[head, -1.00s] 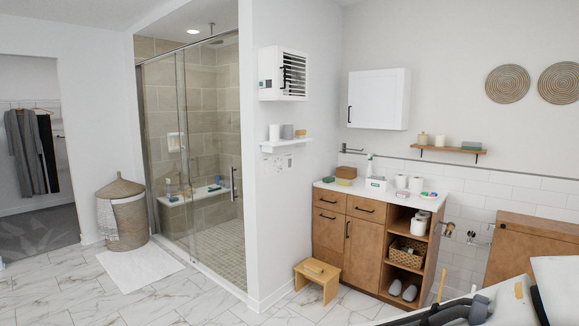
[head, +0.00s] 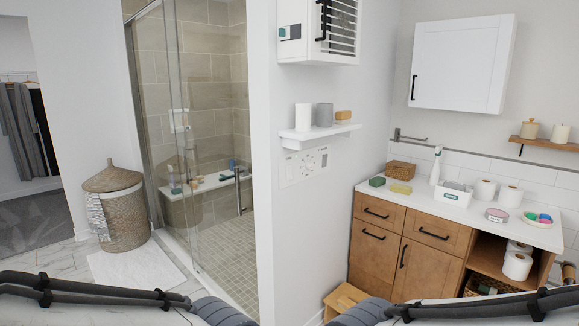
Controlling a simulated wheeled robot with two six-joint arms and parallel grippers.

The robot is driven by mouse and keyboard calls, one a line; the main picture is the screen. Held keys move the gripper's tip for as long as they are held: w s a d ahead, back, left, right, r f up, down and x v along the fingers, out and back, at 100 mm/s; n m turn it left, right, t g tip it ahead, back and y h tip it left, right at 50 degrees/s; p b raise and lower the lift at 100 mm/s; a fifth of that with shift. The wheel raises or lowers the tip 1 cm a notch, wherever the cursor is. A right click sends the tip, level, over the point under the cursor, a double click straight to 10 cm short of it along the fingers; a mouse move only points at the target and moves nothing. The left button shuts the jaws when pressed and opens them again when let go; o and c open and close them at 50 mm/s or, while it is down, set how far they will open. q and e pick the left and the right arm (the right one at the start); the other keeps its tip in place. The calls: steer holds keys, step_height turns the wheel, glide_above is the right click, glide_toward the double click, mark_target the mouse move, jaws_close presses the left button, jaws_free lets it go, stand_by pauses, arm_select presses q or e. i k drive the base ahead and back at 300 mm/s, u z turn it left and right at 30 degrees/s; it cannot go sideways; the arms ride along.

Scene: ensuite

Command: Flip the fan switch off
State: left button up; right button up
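A white switch panel (head: 304,166) is on the white wall, just under a small white shelf. It carries a round dial-like marking and small switch plates. Which of these is the fan switch, and its position, are too small to tell. Parts of my two arms show along the bottom edge, well below and apart from the panel. Neither gripper is in the head view.
The white shelf (head: 320,132) holds cups and a small box. Above it hangs a white louvred wall unit (head: 300,45). The glass shower and a wicker basket (head: 122,215) are left.

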mark_target(288, 168)
steer(key=k, duration=0.55)
steer(key=z, duration=0.65)
steer(key=i, duration=1.7)
steer(key=u, duration=0.45)
